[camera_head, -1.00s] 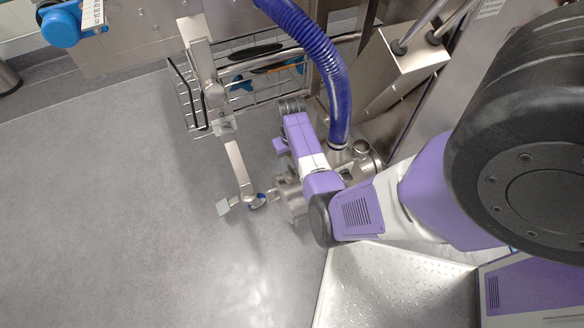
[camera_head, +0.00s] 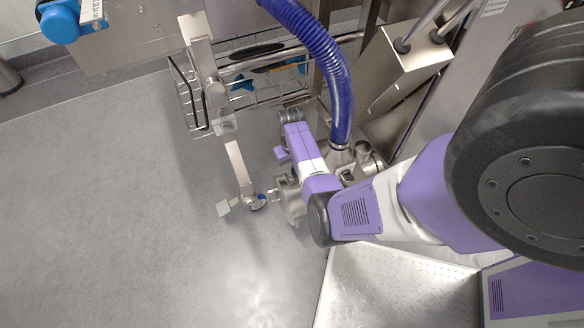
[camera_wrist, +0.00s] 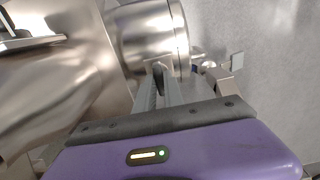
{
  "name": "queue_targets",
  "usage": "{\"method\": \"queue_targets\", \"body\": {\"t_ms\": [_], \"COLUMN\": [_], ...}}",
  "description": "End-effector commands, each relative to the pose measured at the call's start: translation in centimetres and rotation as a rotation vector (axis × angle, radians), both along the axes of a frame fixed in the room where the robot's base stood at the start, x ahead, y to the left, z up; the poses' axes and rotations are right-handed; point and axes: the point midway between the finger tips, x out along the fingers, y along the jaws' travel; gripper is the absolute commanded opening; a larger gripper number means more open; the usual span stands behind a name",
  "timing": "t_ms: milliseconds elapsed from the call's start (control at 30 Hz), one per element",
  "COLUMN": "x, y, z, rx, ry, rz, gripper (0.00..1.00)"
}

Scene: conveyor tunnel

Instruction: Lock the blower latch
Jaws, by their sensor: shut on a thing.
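The steel blower housing (camera_head: 290,200) sits below the end of a blue ribbed hose, partly hidden by my arm. In the wrist view its rounded, shiny body (camera_wrist: 150,38) fills the upper middle, with a seam ring near its right end. My gripper (camera_wrist: 160,76) reaches up against the housing, its two grey fingers close together. It is shut on a small part at the housing's near side, which I take to be the blower latch. The fingers hide most of that part, so I cannot tell the latch's position. The head view does not show the fingertips clearly.
A blue hose (camera_head: 318,50) rises past my arm. A steel bracket arm (camera_head: 236,165) hangs left of the housing. A wire basket (camera_head: 188,98) is behind it. A diamond-plate step (camera_head: 385,285) lies at lower right. The grey floor at left is clear.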

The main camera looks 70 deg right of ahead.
Motion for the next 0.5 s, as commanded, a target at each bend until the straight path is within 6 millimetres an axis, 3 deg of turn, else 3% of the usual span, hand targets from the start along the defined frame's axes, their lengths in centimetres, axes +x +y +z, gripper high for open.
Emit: {"method": "queue_targets", "body": {"t_ms": [267,500], "x": [-0.04,-0.04], "y": [-0.02,-0.03], "z": [0.1,0.21], "rx": [-0.001,-0.001], "ry": [0.001,0.001], "rz": [-0.039,-0.177], "gripper": [0.0,0.0]}}
